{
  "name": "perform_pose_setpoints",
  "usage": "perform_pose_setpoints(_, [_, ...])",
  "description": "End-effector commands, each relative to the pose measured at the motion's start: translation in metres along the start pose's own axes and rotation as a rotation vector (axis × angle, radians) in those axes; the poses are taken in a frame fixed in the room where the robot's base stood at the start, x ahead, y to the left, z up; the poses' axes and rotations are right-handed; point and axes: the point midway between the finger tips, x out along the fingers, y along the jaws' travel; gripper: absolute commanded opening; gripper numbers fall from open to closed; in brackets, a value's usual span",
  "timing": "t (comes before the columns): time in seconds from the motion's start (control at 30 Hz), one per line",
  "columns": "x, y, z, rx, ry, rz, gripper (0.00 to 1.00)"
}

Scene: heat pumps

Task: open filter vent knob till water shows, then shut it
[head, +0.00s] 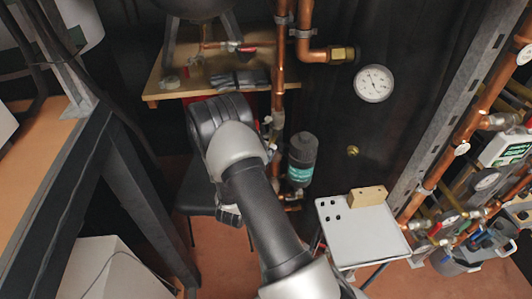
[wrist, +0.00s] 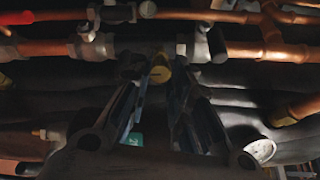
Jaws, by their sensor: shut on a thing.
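The filter (head: 302,158) is a dark upright cylinder with a teal band, beside the copper pipes in the head view. In the wrist view a bit of its teal label (wrist: 133,138) shows beyond my fingers. My gripper (wrist: 163,85) reaches forward with its two fingers close together at the tips. The small yellowish vent knob (wrist: 160,73) sits at the fingertips, and the gripper is shut on it. In the head view my own arm hides the gripper and the knob. I see no water in either view.
Copper pipes (wrist: 245,50) with fittings run across behind the knob. A round gauge (head: 373,83) is on the dark wall. A wooden shelf (head: 195,82) holds gloves and tools. A grey tray (head: 362,238) with a wooden block (head: 368,196) stands right of the filter.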

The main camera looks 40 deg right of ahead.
Motion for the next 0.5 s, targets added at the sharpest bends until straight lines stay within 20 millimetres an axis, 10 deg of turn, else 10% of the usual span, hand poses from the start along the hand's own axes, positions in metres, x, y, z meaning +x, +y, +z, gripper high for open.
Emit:
perform_pose_setpoints(0.13, [0.0,0.0002,-0.0013,-0.002,0.003,0.001,0.0])
perform_pose_setpoints(0.17, [0.0,0.0003,-0.0013,-0.002,0.003,0.001,0.21])
perform_pose_setpoints(0.5, [0.0,0.0002,-0.0006,-0.002,0.001,0.001,0.41])
